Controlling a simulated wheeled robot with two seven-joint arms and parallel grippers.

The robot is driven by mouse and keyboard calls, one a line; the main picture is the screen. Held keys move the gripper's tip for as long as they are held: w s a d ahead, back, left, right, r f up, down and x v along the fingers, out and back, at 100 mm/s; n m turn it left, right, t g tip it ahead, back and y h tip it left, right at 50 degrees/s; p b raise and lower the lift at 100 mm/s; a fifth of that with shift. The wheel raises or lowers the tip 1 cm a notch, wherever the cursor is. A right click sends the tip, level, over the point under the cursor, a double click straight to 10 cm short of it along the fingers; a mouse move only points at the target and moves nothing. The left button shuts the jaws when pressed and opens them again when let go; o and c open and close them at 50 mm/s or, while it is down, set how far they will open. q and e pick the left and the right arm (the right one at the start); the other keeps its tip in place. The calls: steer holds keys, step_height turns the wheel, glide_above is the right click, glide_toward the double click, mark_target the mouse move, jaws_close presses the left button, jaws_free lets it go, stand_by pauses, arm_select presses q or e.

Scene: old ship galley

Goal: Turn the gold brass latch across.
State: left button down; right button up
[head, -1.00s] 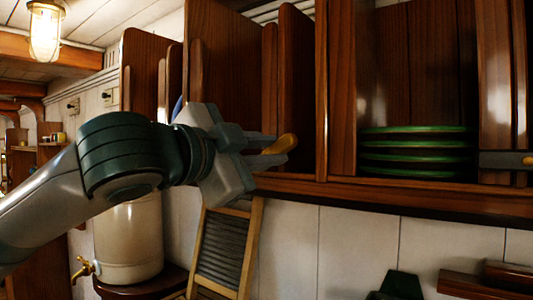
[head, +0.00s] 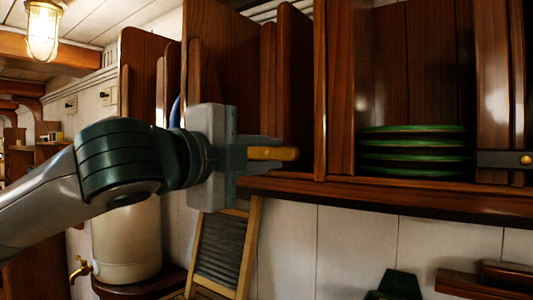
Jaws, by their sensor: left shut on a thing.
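The gold brass latch (head: 284,153) is a short yellow bar in front of the wooden cabinet, just above its lower ledge. It lies about level, pointing right. My left gripper (head: 262,151) comes in from the left and is shut on the latch. Its fingers hide the latch's left part and the place where it is mounted. My right gripper is not in view.
The wooden cabinet (head: 340,190) has upright dividers close around the gripper. Green-rimmed plates (head: 415,152) are stacked to the right. A dark bar with a brass knob (head: 505,160) crosses at the far right. A washboard (head: 222,255) and a cream tank (head: 127,240) stand below.

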arm_select(q)
steer(key=c, duration=1.6)
jaws_free()
